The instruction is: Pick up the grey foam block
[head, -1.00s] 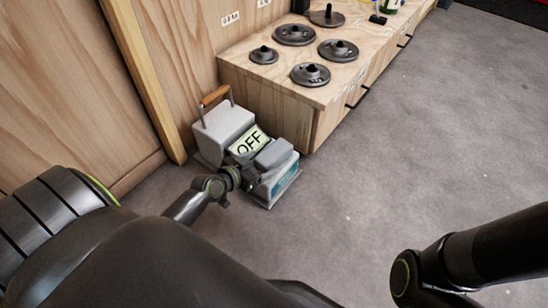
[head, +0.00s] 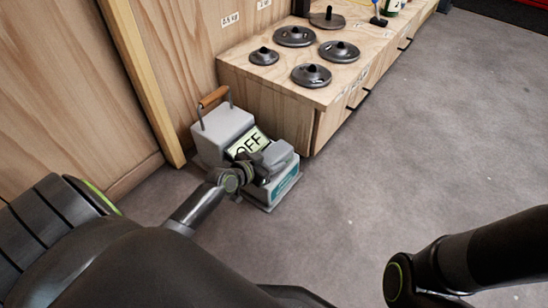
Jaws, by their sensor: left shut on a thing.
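My left gripper (head: 263,164) is shut on the near left side of the block. The gripper and wrist hide part of the block and of the machine. I cannot tell whether the block touches the surface below it. My right arm comes in at the lower right, but its gripper is out of view.
A wooden wall (head: 60,90) rises at left. The grey floor (head: 430,130) is clear at right.

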